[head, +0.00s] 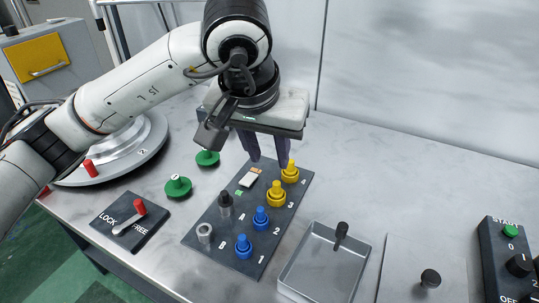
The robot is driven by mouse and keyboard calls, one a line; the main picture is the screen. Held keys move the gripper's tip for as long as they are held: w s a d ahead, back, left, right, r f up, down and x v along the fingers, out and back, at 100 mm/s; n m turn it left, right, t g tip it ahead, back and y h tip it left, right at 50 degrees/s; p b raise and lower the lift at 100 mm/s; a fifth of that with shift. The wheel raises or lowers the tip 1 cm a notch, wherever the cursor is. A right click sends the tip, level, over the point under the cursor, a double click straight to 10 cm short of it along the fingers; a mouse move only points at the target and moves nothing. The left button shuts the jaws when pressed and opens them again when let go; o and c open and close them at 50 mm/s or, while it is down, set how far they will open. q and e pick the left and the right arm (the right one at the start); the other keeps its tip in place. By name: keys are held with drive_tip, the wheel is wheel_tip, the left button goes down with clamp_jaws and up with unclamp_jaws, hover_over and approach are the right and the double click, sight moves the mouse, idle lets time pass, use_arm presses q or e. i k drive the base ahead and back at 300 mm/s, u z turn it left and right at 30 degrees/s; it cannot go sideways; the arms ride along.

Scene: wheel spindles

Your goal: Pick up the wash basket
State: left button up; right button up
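A shallow grey metal tray (318,279) with an upright black knob handle (341,233) sits on the bench at lower centre-right. It is the only basket-like thing in view, and I cannot tell for certain that it is the wash basket. My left gripper (270,158) points down over the far end of the dark spindle panel (222,243), up and to the left of the tray. Its two dark fingers are apart, with nothing visible between them. My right gripper is not in view.
The panel holds blue (243,248) and yellow (276,197) knobbed pieces. Green knobs (178,187), a LOCK/FREE lever (131,220) and a round base with a red knob (89,168) are at left. A flat plate with a black knob (430,278) and a START box (511,260) are at right.

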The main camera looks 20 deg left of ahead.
sight(328, 264)
drive_tip(key=k, duration=1)
